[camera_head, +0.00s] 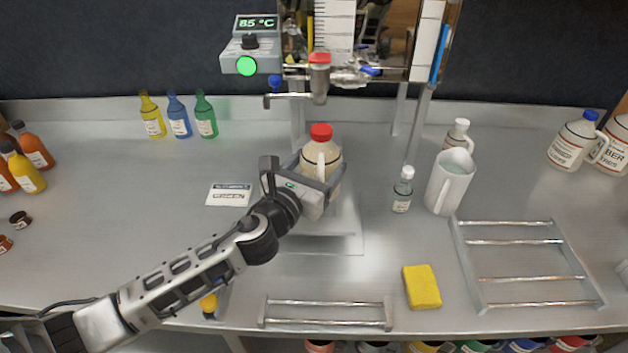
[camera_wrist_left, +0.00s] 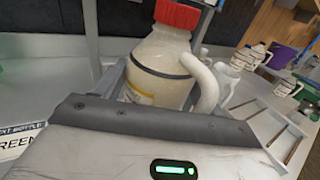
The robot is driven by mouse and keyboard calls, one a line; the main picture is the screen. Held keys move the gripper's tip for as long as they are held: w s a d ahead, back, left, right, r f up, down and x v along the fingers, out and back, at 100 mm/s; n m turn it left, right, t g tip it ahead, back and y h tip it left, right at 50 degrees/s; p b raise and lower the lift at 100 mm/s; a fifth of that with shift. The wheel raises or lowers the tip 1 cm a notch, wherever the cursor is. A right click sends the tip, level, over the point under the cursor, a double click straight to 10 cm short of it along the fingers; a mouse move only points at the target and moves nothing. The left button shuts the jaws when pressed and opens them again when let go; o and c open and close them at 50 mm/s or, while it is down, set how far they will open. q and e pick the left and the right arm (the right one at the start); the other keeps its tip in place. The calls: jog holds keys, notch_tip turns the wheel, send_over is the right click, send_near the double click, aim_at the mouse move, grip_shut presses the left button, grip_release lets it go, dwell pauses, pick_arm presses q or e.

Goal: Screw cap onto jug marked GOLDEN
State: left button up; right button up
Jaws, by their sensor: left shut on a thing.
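A cream jug (camera_head: 327,160) with a red cap (camera_head: 321,131) on its neck stands upright under the evaporator's tap. Its label cannot be read, so I cannot tell if it is marked GOLDEN. My left gripper (camera_head: 318,172) is shut around the jug's body, below the cap. In the left wrist view the jug (camera_wrist_left: 160,65) sits between the fingers, its handle to the right, and the red cap (camera_wrist_left: 177,14) is cut by the top edge. I cannot tell how tightly the cap sits. My right gripper is not in view.
The tap (camera_head: 319,80) hangs just above the cap. A white pitcher (camera_head: 449,182), a small bottle (camera_head: 402,190), a yellow sponge (camera_head: 422,287) and a metal rack (camera_head: 457,250) stand to the right. A card (camera_head: 229,194) lies left. Coloured bottles (camera_head: 179,116) stand at the back left.

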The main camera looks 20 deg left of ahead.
aim_at(314, 177)
pick_arm(q)
jog(key=shift+r, duration=0.1)
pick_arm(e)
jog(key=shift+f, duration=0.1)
pick_arm(q)
jog(key=f, duration=0.1)
jog(key=f+b, duration=0.1)
jog(key=f, duration=0.1)
jog(key=shift+w+a+f+b, duration=0.15)
jog(key=shift+w+a+b, duration=0.15)
jog(key=shift+b, duration=0.1)
jog(key=shift+f, duration=0.4)
jog(key=shift+r, duration=0.1)
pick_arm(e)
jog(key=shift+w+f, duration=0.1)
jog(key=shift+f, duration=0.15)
pick_arm(q)
jog(key=shift+f, duration=0.2)
jog(key=o, duration=1.9)
jog(key=shift+s+f+b, duration=0.1)
jog(key=shift+f+b, duration=0.05)
jog(key=shift+b, duration=0.15)
jog(key=shift+c, duration=0.2)
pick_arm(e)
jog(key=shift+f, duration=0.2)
